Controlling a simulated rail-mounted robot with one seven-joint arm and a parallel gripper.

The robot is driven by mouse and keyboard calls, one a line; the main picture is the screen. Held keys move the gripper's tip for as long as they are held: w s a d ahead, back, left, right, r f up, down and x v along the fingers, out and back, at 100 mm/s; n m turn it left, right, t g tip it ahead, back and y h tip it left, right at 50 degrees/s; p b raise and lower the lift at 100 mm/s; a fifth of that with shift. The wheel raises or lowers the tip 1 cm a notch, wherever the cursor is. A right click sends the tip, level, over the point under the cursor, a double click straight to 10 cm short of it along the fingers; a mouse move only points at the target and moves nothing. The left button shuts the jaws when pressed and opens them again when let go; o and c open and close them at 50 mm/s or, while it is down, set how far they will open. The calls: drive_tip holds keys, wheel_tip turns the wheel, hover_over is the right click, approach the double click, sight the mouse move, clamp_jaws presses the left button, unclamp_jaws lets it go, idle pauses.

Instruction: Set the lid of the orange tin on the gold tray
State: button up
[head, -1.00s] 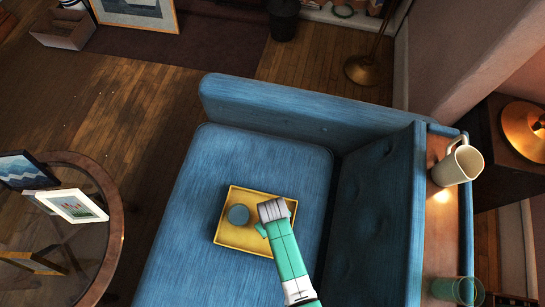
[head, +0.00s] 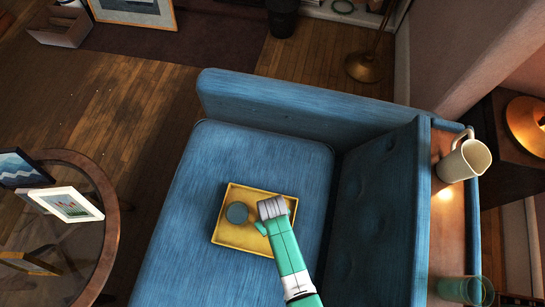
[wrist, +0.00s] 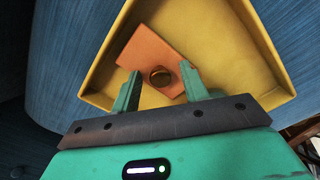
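The gold tray (head: 226,237) lies on the seat of the blue sofa; its yellow floor and raised walls also show in the wrist view (wrist: 225,42). An orange, square-looking lid (wrist: 147,50) with a round brass knob (wrist: 160,76) lies inside the tray, turned at an angle to its walls. My gripper (wrist: 160,73) is over the lid, its green fingers apart on either side of the knob, with gaps visible. In the head view my arm covers part of the tray and the lid is hidden. I cannot see the orange tin in either view.
The blue sofa (head: 215,165) has a raised arm and back around the seat. A pale jug (head: 462,161) and a green glass (head: 465,290) stand on the wooden ledge to the right. A round table (head: 112,215) with picture frames is at left. Bare seat surrounds the tray.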

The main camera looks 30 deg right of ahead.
drive_tip(key=shift+r, duration=0.1)
wheel_tip(320, 180, up, 12)
drive_tip(key=p, duration=0.6)
drive_tip(key=w+r+t+h, duration=0.1)
drive_tip(key=w+r+t, duration=0.6)
drive_tip(key=w+r, duration=1.15)
drive_tip(key=w+a+r+t, duration=0.1)
drive_tip(key=w+r+t, duration=0.15)
drive_tip(key=r, duration=0.85)
drive_tip(key=w+a+r+t, duration=0.1)
drive_tip(key=r+t, duration=0.2)
drive_tip(key=r, duration=0.8)
drive_tip(key=s+a+r+m+t, duration=0.1)
drive_tip(key=a+r+t, duration=0.15)
drive_tip(key=r, duration=0.75)
drive_tip(key=s+a+r+t, duration=0.1)
drive_tip(key=a+r+t, duration=0.15)
drive_tip(key=r, duration=0.65)
drive_tip(key=s+a+r+t, duration=0.1)
drive_tip(key=s+r+t, duration=0.2)
drive_tip(key=s+r, duration=0.3)
drive_tip(key=s+a+r+t, duration=0.2)
drive_tip(key=s+r+t, duration=0.2)
drive_tip(key=r, duration=0.9)
drive_tip(key=s, duration=0.3)
drive_tip(key=shift+a+r+m+y, duration=0.2)
drive_tip(key=shift+a+m+y, duration=0.1)
